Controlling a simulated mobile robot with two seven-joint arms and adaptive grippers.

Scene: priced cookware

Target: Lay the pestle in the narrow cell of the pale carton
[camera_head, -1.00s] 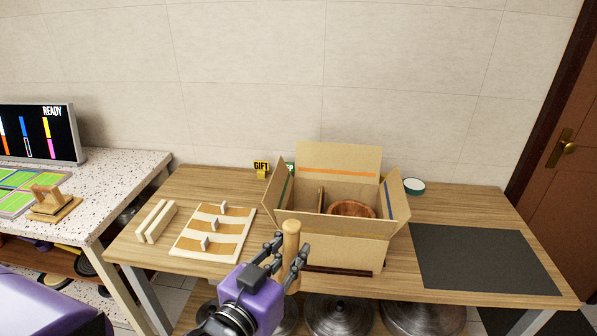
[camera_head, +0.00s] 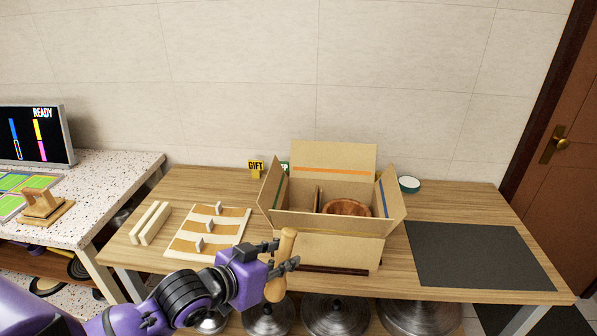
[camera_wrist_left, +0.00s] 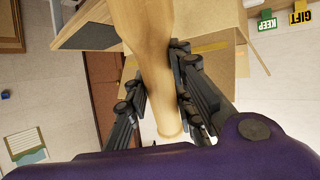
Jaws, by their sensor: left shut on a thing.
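My left gripper (camera_head: 277,260) is shut on the wooden pestle (camera_head: 286,245), which it holds tilted in front of the carton's left front side. In the left wrist view the pestle (camera_wrist_left: 150,50) runs between the two black fingers. The pale carton (camera_head: 327,225) stands open on the wooden table with its flaps spread. A thin divider (camera_head: 318,198) splits it into a narrow cell at the left and a wider cell at the right. A reddish-brown wooden bowl (camera_head: 347,207) sits in the wider cell. The floor of the narrow cell is hidden. My right gripper is not in view.
A yellow GIFT sign (camera_head: 256,168) and a partly hidden green sign stand behind the carton. A round tape roll (camera_head: 409,184) lies behind right. A dark mat (camera_head: 478,255) lies bare at right. A slotted board (camera_head: 210,232) and pale wooden bars (camera_head: 150,223) lie at left.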

